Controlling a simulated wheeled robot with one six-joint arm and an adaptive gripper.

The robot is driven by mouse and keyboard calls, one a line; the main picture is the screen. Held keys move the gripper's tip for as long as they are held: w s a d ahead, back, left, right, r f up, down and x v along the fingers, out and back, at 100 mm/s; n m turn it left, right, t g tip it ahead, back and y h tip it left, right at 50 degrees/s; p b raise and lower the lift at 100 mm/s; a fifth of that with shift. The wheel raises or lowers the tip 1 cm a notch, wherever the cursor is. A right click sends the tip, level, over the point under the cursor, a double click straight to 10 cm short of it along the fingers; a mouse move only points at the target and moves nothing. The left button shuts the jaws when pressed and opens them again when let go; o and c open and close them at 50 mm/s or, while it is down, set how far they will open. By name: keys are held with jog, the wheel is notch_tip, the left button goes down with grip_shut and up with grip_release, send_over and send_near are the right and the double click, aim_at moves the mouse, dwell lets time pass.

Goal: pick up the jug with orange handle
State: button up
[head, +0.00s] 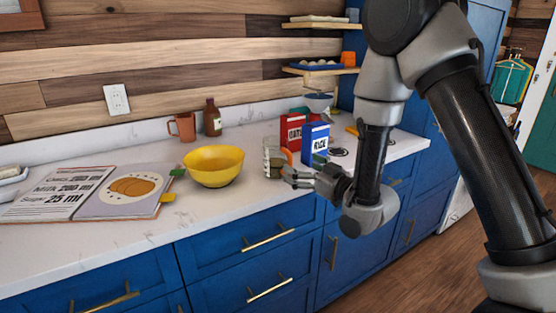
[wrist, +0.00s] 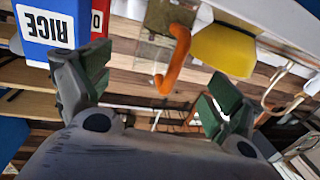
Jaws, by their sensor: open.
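The jug (head: 270,157) stands on the counter right of the yellow bowl, with a clear body. Its orange handle (wrist: 180,58) shows in the wrist view, beside the see-through jug body (wrist: 152,48); in the head view I cannot make out the handle. My gripper (head: 290,178) is just right of and in front of the jug, fingers pointing left towards it. In the wrist view my gripper (wrist: 158,88) is open, with green pads on either side of the handle's free end. I cannot tell how deep the handle sits between them. Nothing is gripped.
A yellow bowl (head: 213,168) stands left of the jug. A blue rice box (head: 314,143) and a red box (head: 291,128) stand close behind my gripper. A brown bottle (head: 212,118) and an orange-brown mug (head: 184,127) are by the wall. An open cookbook (head: 92,192) lies at left.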

aim_at(284, 156)
jog(key=x, duration=0.7)
jog(key=shift+w+a+r, duration=0.1)
jog(key=shift+a+r, duration=0.05)
jog(key=shift+r, duration=0.25)
grip_shut()
